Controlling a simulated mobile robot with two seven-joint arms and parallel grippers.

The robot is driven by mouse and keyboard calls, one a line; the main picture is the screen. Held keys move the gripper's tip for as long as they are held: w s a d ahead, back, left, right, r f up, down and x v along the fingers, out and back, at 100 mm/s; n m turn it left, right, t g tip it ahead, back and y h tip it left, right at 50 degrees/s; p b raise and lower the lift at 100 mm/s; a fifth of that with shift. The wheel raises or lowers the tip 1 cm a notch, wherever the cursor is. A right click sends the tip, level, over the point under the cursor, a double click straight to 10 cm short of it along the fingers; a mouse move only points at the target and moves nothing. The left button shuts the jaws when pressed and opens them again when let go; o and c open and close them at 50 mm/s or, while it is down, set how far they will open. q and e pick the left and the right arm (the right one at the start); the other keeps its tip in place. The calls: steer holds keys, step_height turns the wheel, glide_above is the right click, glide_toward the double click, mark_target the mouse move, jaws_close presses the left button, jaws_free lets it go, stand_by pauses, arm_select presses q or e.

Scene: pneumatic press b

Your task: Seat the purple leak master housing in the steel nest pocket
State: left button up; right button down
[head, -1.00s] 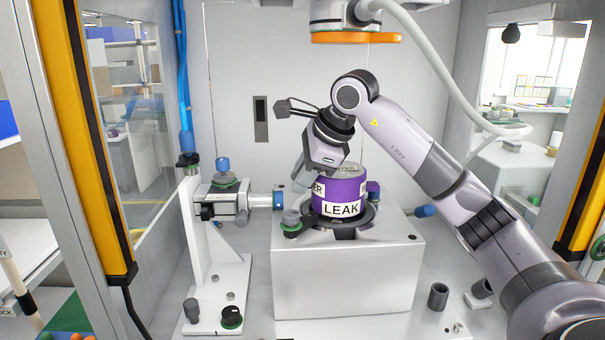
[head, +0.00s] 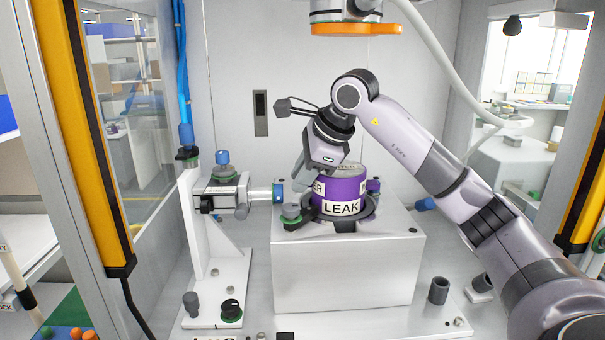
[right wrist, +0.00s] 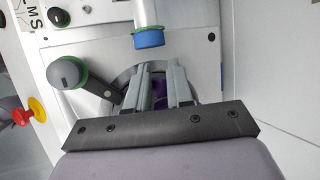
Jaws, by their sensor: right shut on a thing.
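The purple leak master housing (head: 341,190) is a short upright cylinder with a grey top and a white LEAK label. It stands at the nest (head: 368,212), a dark ring on top of the pale block (head: 345,275). The housing hides the pocket, so I cannot tell how deep it sits. My right gripper (head: 308,183) reaches down at the housing's upper left and is shut on it. In the right wrist view, my two grey fingers (right wrist: 162,82) have a bit of purple housing (right wrist: 188,87) showing between them. My left gripper is not in view.
A side cylinder with a blue end (head: 278,193) points at the housing from the left bracket (head: 216,285). A green-based clamp (head: 292,215) is close to the nest's left. An orange-rimmed press head (head: 356,29) hangs above. Yellow posts (head: 85,130) bound the sides.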

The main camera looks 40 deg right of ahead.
steer(key=shift+f+b, duration=0.7)
steer(key=shift+f, duration=0.35)
steer(key=c, duration=0.9)
jaws_free()
steer(key=shift+f, duration=0.1)
